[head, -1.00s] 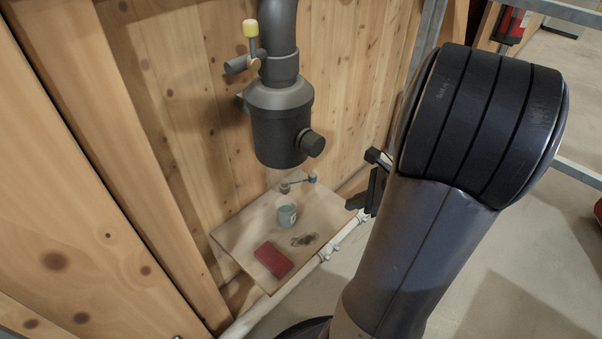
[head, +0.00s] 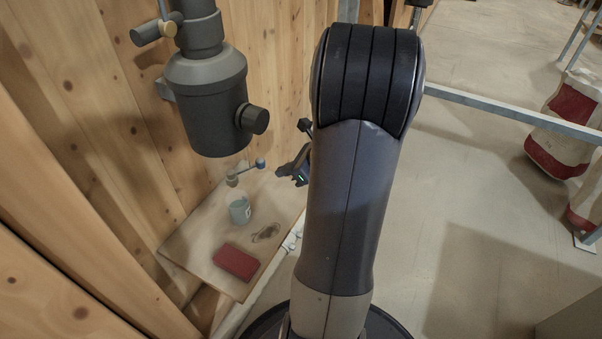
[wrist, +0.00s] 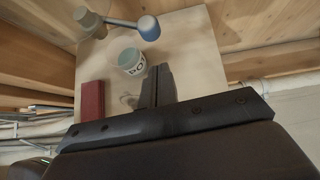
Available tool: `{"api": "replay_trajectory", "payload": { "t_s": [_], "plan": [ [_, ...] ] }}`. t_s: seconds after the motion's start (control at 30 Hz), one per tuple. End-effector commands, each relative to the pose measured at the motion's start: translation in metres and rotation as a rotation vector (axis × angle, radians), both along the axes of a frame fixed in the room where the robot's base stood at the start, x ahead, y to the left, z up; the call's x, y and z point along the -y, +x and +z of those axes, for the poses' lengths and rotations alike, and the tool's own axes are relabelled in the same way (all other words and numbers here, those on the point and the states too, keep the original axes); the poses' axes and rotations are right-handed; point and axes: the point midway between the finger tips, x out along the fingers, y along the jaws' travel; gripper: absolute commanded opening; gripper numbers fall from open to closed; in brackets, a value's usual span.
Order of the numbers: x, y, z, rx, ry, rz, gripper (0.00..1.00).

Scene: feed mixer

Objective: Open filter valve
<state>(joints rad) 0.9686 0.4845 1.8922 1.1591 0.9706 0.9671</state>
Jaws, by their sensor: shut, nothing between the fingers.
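The dark grey filter canister (head: 205,105) hangs from a thick pipe on the wooden wall. A small valve with a tan knob (head: 169,29) is on the pipe above it, partly cut off by the frame. Below the canister, a lever with a blue ball end (head: 260,163) extends from a beige hub (head: 232,180). In the wrist view, the blue ball (wrist: 148,27) and hub (wrist: 88,22) are beyond the fingertips. My gripper (head: 284,172) is right of the lever, apart from it. Its fingers (wrist: 156,68) are shut and empty.
A wooden shelf board (head: 195,247) holds a lettered cup (head: 240,211), a red block (head: 236,261) and a dark stain. A pale pipe runs along its edge. A metal rail (head: 500,113) and red-white sacks (head: 566,125) are at right. The floor between is open.

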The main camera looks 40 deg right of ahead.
Motion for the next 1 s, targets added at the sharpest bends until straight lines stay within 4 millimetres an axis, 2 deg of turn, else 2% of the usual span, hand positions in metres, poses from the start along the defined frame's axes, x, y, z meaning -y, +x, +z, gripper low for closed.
{"api": "replay_trajectory", "payload": {
  "t_s": [0.1, 0.23, 0.73, 1.0],
  "plan": [
    [-0.007, 0.014, 0.003, 0.002, -0.003, 0.004, 0.00],
    [-0.010, 0.022, 0.006, 0.002, -0.002, 0.002, 0.00],
    [-0.010, 0.026, 0.009, 0.000, 0.000, 0.011, 0.00],
    [-0.005, 0.040, 0.012, 0.000, 0.001, 0.135, 0.00]
  ]
}}
